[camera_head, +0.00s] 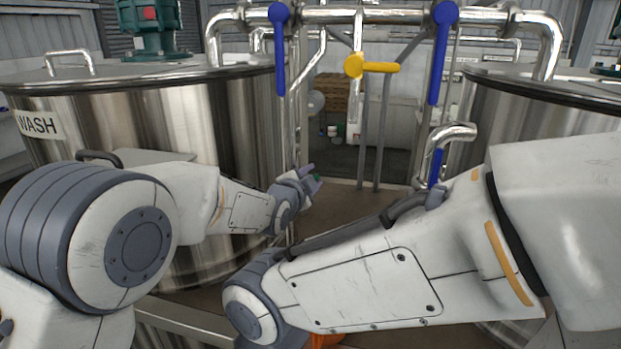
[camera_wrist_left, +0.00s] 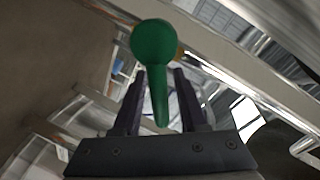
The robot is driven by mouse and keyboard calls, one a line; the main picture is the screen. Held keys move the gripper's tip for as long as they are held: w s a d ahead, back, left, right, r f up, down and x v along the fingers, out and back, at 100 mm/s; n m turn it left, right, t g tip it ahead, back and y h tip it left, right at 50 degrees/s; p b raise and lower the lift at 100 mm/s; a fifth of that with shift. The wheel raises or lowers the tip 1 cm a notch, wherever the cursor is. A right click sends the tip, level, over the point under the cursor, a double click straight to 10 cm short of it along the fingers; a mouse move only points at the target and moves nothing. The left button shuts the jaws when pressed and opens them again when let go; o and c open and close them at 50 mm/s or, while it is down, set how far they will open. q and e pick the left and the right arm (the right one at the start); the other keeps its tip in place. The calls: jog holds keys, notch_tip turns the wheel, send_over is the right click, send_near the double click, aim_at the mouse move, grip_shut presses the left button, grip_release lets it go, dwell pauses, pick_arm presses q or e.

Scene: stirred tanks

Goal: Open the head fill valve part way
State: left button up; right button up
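A green lever handle (camera_wrist_left: 155,50) with a round hub shows in the left wrist view, its narrow end between my left gripper's fingers (camera_wrist_left: 160,95). A gap shows on each side of the handle, so the gripper looks open around it. In the head view my left gripper (camera_head: 312,180) is beside the left tank, with only a small green patch (camera_head: 317,178) visible at its fingers. Blue levers (camera_head: 280,55) and (camera_head: 439,60) hang down from the upper pipe, and a yellow lever (camera_head: 380,67) points right. I cannot tell which valve is the head fill valve.
A steel tank (camera_head: 215,115) with a WASH label (camera_head: 38,125) stands left, and another tank (camera_head: 490,115) right. A bent pipe (camera_head: 450,133) with a blue lever (camera_head: 437,165) is between them. Vertical pipes (camera_head: 364,140) stand behind my left gripper. My right arm crosses the front.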

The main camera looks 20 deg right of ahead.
dwell(0.3)
pick_arm(q)
jog(key=b+v, duration=0.4)
jog(key=v, duration=0.6)
jog(key=shift+s, duration=0.15)
